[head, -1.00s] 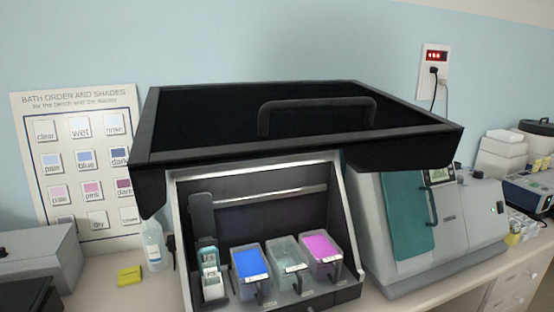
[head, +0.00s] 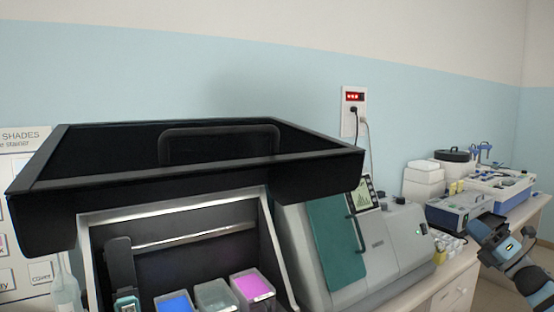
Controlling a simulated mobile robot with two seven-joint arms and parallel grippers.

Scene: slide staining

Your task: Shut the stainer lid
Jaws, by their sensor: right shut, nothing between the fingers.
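The stainer lid (head: 320,166) is a wide black tray-like cover with a bar handle (head: 220,131). It stands raised above the stainer (head: 278,240), whose front is open. Inside the stainer are a blue bath (head: 174,303), a clear grey bath (head: 215,296) and a magenta bath (head: 252,286). A slide holder (head: 126,302) is partly cut off at the bottom edge. My right gripper (head: 482,226) is at the far right, well apart from the lid, shut and empty. My left gripper is not in view.
A grey machine with a teal door (head: 336,243) stands directly right of the stainer. Further right are white boxes (head: 424,181) and a blue-grey device (head: 460,210) on the bench. A wall socket (head: 354,112) with cables is behind. A bottle (head: 66,290) stands at left.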

